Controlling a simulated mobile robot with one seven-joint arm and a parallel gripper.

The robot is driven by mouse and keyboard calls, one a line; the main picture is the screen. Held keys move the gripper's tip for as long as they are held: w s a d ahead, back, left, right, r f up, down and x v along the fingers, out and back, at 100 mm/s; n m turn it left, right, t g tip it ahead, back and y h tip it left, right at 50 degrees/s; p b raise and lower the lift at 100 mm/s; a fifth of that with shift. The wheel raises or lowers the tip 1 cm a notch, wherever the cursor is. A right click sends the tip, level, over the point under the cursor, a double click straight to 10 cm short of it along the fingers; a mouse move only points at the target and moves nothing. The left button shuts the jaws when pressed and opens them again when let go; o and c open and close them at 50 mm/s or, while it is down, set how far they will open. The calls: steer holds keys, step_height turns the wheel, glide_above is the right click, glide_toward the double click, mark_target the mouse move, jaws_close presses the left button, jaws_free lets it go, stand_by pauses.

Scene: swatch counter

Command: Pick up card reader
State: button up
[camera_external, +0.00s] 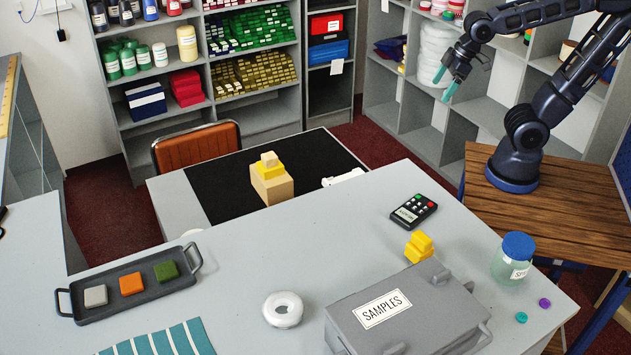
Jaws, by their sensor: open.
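The card reader (413,210) is a small black handheld device with a pale screen, light keys and a red and a green key. It lies flat on the grey counter, right of the middle of the view. My gripper (444,87) has teal fingers and hangs in the air, up and to the right of the card reader and apart from it. Its fingers point down and are spread, with nothing visible between them.
The counter left of the card reader is clear.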

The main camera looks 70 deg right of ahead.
steer(key=w+a+f+n+y, duration=0.1)
steer(key=w+a+f+n, duration=0.15)
steer(key=a, duration=0.55)
steer(key=w+a+f+n+y, duration=0.1)
steer(key=a+f+n, duration=0.15)
steer(key=a, duration=0.55)
steer(key=n+g, duration=0.2)
steer(key=n, duration=0.1)
glide_toward(415, 206)
steer(key=shift+w+a+f+y, duration=0.1)
steer(key=shift+a+f+y, duration=0.15)
steer(key=shift+f, duration=0.65)
steer(key=shift+w+a+f+y, duration=0.15)
steer(key=shift+a+f, duration=0.15)
steer(key=shift+f, duration=0.6)
steer(key=shift+d+x, duration=0.1)
steer(key=shift+x, duration=1.25)
steer(key=shift+d+x, duration=0.15)
steer(key=shift+x, duration=1.2)
steer(key=shift+w+f, duration=0.1)
steer(key=c, duration=1.3)
